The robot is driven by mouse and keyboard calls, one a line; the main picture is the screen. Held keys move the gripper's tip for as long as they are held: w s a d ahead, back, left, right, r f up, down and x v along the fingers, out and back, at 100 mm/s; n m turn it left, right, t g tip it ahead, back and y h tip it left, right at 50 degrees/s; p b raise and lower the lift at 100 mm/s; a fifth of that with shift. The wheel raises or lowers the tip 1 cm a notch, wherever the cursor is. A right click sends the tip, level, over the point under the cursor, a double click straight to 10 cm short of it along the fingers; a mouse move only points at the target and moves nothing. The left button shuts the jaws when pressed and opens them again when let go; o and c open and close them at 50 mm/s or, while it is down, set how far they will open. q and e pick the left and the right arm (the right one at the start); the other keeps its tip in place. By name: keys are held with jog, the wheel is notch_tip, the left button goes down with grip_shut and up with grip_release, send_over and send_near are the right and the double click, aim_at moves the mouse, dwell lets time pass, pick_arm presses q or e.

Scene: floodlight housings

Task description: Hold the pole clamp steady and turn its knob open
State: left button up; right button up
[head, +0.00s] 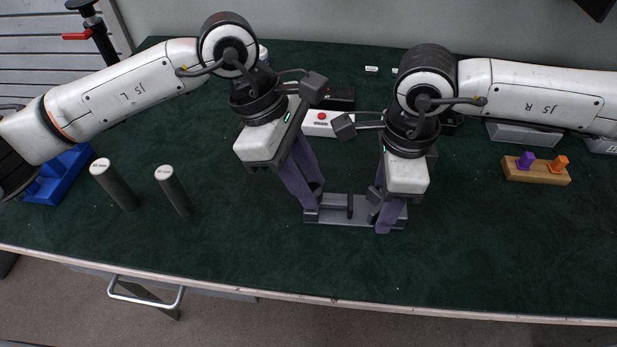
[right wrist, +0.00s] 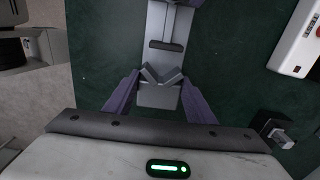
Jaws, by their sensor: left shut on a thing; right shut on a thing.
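The pole clamp (head: 336,217) is a long grey piece lying on the green table between my two grippers. It has a thin dark upright bar at its middle and a V-shaped part (right wrist: 162,77) near its right end. My left gripper (head: 313,199) points down, shut on the clamp's left end. My right gripper (head: 382,213) points down, shut on the clamp's right end, with purple fingers on either side of the V-shaped part in the right wrist view. I cannot tell which part is the knob; the fingers hide some of the clamp.
Two dark poles (head: 174,191) with pale tops stand at left, by a blue bin (head: 64,177). A white box with a red button (head: 320,121) is behind the grippers. A wooden block (head: 537,172) with purple and orange pieces is at right. The table's front strip is clear.

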pick_arm(q)
jog(key=n+t, duration=0.1)
jog(key=n, duration=0.3)
jog(key=shift+s+n+t, duration=0.2)
jog(key=shift+n+t, duration=0.1)
jog(key=shift+t, duration=0.1)
jog(key=n+t, duration=0.1)
jog(key=n, duration=0.3)
jog(key=shift+s+d+n+t, duration=0.15)
jog(key=shift+n+t, duration=0.15)
jog(key=shift+t, duration=0.1)
jog(key=n, duration=0.2)
jog(key=n+t+y, duration=0.1)
jog(key=n, duration=0.1)
jog(key=shift+s+d+y, duration=0.1)
jog(key=shift+y, duration=0.2)
jog(key=shift+d+n+t+y, duration=0.15)
jog(key=shift+n+y, duration=0.25)
jog(key=shift+n, duration=0.75)
jog(key=shift+a+n+t+y, duration=0.15)
jog(key=shift+n+y, duration=0.25)
jog(key=shift+n, duration=0.75)
jog(key=shift+d, duration=0.1)
jog(key=o, duration=1.1)
